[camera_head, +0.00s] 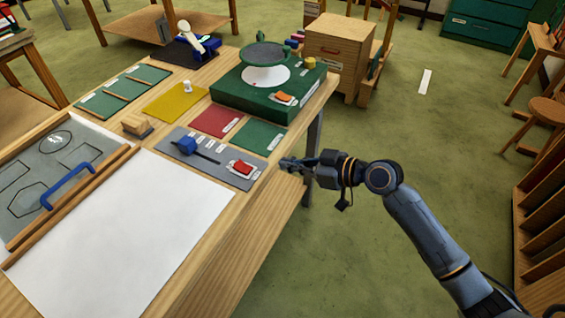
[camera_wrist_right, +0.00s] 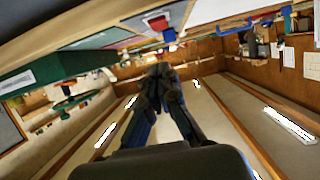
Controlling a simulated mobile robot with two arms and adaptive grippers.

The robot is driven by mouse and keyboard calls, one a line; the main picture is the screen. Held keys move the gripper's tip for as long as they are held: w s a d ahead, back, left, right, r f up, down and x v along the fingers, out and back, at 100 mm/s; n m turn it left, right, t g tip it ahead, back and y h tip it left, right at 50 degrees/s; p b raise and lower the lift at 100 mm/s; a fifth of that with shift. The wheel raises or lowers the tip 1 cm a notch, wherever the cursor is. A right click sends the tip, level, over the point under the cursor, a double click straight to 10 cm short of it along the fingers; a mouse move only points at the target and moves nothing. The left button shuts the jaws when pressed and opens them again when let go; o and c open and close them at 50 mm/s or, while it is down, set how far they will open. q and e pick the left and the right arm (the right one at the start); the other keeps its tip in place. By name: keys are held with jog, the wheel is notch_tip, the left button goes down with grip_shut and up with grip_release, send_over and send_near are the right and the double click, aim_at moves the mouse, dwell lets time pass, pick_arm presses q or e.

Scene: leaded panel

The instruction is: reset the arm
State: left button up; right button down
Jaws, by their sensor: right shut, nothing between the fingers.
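My right arm reaches in from the lower right in the head view. Its right gripper (camera_head: 289,163) is just off the table's right edge, near the grey mat (camera_head: 213,164). In the right wrist view the two dark fingers of the right gripper (camera_wrist_right: 160,72) come together at the tips, with nothing between them. The wrist view is tilted, with the table edge along its top left. My left gripper does not show in either view.
The wooden table (camera_head: 262,192) holds a white sheet (camera_head: 130,235), a blue block (camera_head: 187,146), a red item (camera_head: 242,168) and a green box (camera_head: 265,105) with a turntable. A wooden cabinet (camera_head: 338,55) stands behind. The green floor (camera_head: 440,150) to the right is mostly clear.

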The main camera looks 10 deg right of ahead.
jog(key=shift+w+a, duration=0.1)
jog(key=shift+a, duration=0.05)
jog(key=d+f+m+h, duration=0.3)
jog(key=d+f, duration=0.1)
jog(key=f, duration=0.6)
jog(key=d+f+m+h, duration=0.2)
jog(key=d+f, duration=0.1)
jog(key=f, duration=0.6)
jog(key=s+d+f+m+h, duration=0.1)
jog(key=s+d+f, duration=0.15)
jog(key=f, duration=0.25)
jog(key=s+d+f+m+g+h, duration=0.1)
jog(key=s+f, duration=0.2)
jog(key=f, duration=0.3)
jog(key=s+d+f+m+h, duration=0.1)
jog(key=s+d+f, duration=0.15)
jog(key=f, duration=0.25)
jog(key=s+d+f+g+h, duration=0.2)
jog(key=s+f+g, duration=0.1)
jog(key=s+f, duration=1.05)
jog(key=s+f+g, duration=0.1)
jog(key=s+f, duration=0.2)
jog(key=s, duration=0.9)
jog(key=s+f+g+h, duration=0.1)
jog(key=s+f+g, duration=0.1)
jog(key=s, duration=1.1)
jog(key=shift+s+a+f, duration=0.15)
jog(key=shift+a+f, duration=0.1)
jog(key=shift+f, duration=0.55)
